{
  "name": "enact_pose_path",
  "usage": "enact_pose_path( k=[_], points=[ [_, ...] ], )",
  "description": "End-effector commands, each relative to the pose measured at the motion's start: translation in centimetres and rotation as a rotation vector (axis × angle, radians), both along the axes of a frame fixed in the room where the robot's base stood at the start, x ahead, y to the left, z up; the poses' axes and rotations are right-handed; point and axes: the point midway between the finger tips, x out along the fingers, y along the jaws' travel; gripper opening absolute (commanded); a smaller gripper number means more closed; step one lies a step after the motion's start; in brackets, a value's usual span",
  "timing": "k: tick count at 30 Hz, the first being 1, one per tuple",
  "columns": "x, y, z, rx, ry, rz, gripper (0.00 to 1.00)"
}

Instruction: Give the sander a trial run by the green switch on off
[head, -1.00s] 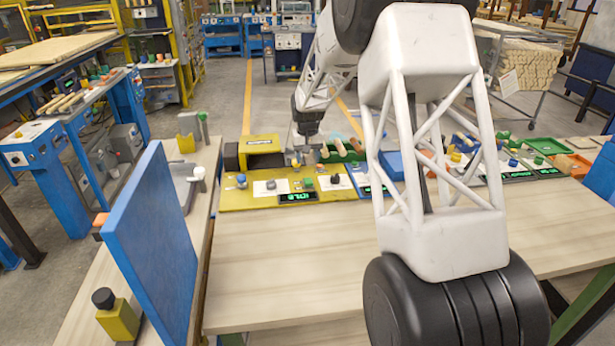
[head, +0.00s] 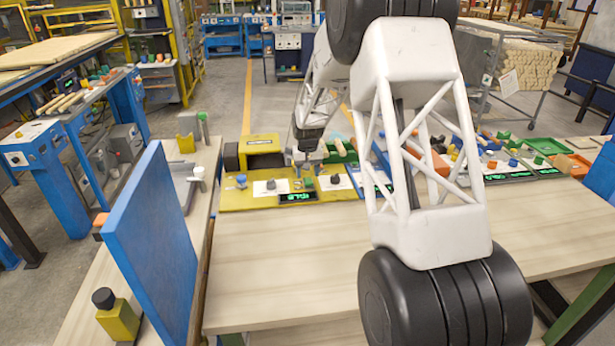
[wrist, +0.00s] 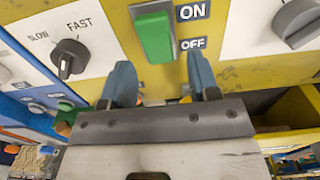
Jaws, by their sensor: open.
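The green switch (wrist: 154,37) is a rocker on a yellow plate, beside ON and OFF labels, at the top middle of the wrist view. My gripper (wrist: 161,80) is open and empty, its two blue-grey fingertips apart just below the switch in the picture. I cannot tell whether they touch the panel. In the head view my gripper (head: 308,160) hangs over the yellow sander panel (head: 233,200), which has a small green-lit display (head: 298,197). The display's text is hard to read now.
A SLOW–FAST knob (wrist: 70,58) is left of the switch in the wrist view, and another grey knob (wrist: 298,22) is right. Blue panels and several small parts lie further right on the bench. The wooden bench front (head: 290,270) is clear.

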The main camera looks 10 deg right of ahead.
Motion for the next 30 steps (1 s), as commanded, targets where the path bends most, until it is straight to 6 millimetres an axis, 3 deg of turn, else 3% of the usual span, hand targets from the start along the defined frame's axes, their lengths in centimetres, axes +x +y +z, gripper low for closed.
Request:
enact_pose_path(
  k=[6,17,27,30],
  points=[
    [0.0,0.0,-1.6,0.0,0.0,0.0,0.55],
    [0.0,0.0,-1.9,0.0,0.0,0.0,0.55],
    [0.0,0.0,-1.9,0.0,0.0,0.0,0.06],
    [0.0,0.0,-1.9,0.0,-0.002,0.0,0.06]
  ],
)
